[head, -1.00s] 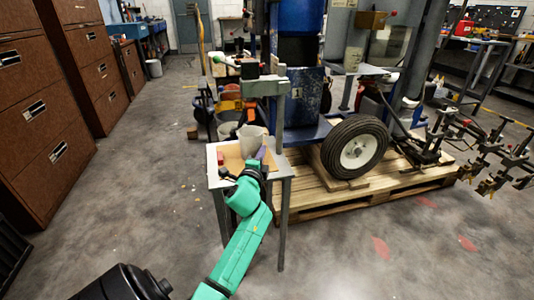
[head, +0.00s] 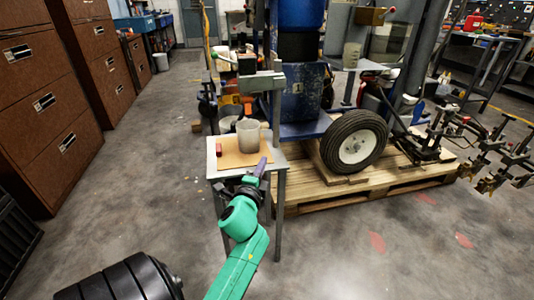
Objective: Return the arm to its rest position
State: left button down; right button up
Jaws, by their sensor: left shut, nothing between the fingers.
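My left arm is green and comes up from the bottom middle. Its dark left gripper (head: 257,172) is shut and empty, just in front of and over the front edge of a small side table (head: 279,163). A purple piece shows at the gripper's tip; I cannot tell whether it is part of it. A translucent grey cup (head: 248,137) stands upright on the tan board (head: 232,159) on that table, apart from the gripper. A small red item (head: 219,150) is at the board's left. My right gripper is not in view.
A wooden pallet (head: 350,190) with a machine and black wheel (head: 354,142) stands to the right of the table. Brown drawer cabinets (head: 50,120) line the left. The floor between cabinets and table is clear.

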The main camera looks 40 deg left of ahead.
pick_arm(q)
jog(key=shift+s+d, duration=0.2)
jog(key=shift+s, duration=0.3)
